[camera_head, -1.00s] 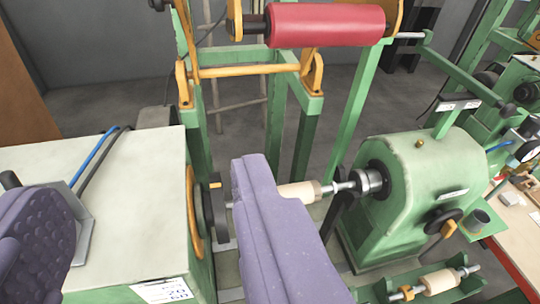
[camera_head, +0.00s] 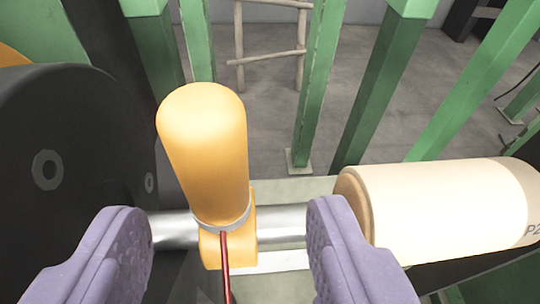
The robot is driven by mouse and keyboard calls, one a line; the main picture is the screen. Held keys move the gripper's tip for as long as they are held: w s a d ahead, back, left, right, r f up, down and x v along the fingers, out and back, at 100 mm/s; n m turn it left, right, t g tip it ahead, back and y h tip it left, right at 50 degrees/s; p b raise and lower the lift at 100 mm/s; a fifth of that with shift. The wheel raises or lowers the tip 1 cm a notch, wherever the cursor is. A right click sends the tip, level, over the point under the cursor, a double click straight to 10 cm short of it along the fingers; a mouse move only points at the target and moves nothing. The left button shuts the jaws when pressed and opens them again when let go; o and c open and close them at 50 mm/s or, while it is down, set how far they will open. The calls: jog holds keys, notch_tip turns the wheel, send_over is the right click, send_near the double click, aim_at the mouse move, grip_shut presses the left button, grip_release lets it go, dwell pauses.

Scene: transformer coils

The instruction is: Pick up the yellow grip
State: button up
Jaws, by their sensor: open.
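The yellow grip (camera_head: 205,145) is a rounded upright handle in the middle-left of the view. Its lower yellow block sits at a shiny metal shaft (camera_head: 283,222), with a grey band around its base and a thin red wire hanging down the front. My gripper (camera_head: 228,240) is open, with one purple finger to the left of the grip and one to the right. There are visible gaps on both sides of the grip, and the fingers hold nothing. The grip's far side is hidden.
A large black disc (camera_head: 75,160) stands close on the left. A cream cylinder (camera_head: 450,205) with a wooden end lies along the shaft line on the right. Green posts (camera_head: 385,85) and a wooden ladder (camera_head: 270,55) stand behind over grey floor.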

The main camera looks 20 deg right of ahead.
aim_at(212, 205)
jog(key=x, duration=0.1)
jog(key=b+x, duration=0.1)
jog(key=x, duration=0.3)
jog(key=shift+a+r, duration=0.1)
jog(key=shift+a, duration=0.2)
grip_shut()
notch_tip(212, 205, up, 10)
jog(key=p, duration=0.5)
jog(key=shift+r, duration=0.15)
jog(key=c, duration=0.8)
grip_release()
jog(key=shift+c, duration=0.2)
grip_shut()
